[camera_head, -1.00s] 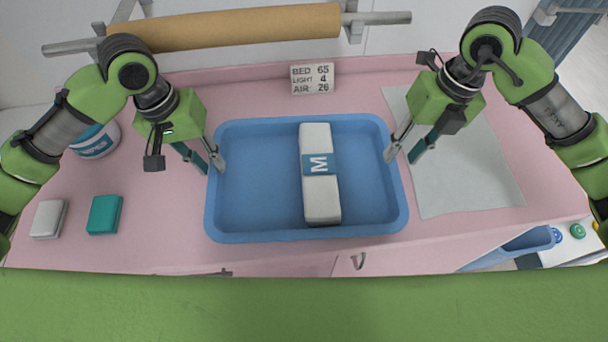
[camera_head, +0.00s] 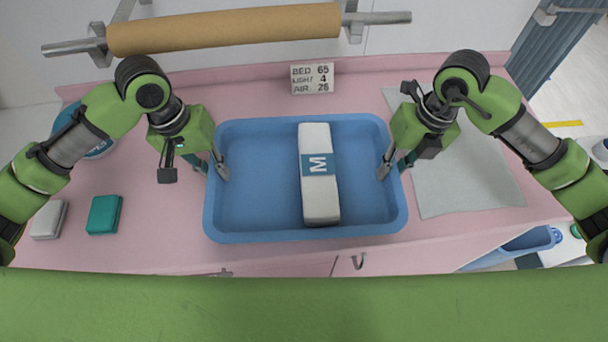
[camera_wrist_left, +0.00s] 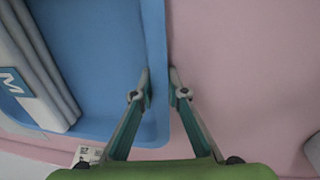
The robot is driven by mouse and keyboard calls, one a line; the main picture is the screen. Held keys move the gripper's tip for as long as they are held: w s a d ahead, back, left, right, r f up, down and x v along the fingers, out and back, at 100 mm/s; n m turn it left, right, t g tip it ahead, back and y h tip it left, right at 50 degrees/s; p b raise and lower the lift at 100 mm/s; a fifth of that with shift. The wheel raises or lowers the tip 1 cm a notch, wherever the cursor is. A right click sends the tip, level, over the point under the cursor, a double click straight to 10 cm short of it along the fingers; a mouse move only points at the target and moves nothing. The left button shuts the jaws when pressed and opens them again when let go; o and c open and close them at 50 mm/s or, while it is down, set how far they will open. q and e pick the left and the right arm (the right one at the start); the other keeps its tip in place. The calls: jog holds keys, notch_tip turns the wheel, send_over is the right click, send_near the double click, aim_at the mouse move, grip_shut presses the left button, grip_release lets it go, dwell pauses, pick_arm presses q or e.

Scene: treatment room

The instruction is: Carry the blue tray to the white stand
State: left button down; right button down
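The blue tray (camera_head: 300,236) lies flat on the pink counter, with a white package (camera_head: 320,204) marked M inside. My left gripper (camera_head: 212,170) is at the tray's left rim, one finger inside and one outside. The left wrist view shows its two fingers (camera_wrist_left: 160,78) astride the rim of the tray (camera_wrist_left: 157,40), with a narrow gap between them. My right gripper (camera_head: 394,170) is at the right rim, its fingers apart, one inside and one outside. I cannot make out a white stand for certain.
A teal box (camera_head: 104,214) and a white box (camera_head: 48,219) lie left of the tray. A round tub is partly hidden behind my left arm. A pale sheet (camera_head: 462,180) lies to the right. A sign (camera_head: 312,78) and a brown roll (camera_head: 225,28) are behind.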

pick_arm(q)
jog(key=shift+d+r, duration=0.15)
jog(key=shift+r, duration=0.05)
pick_arm(e)
jog(key=shift+a+r, duration=0.2)
jog(key=shift+r, duration=0.1)
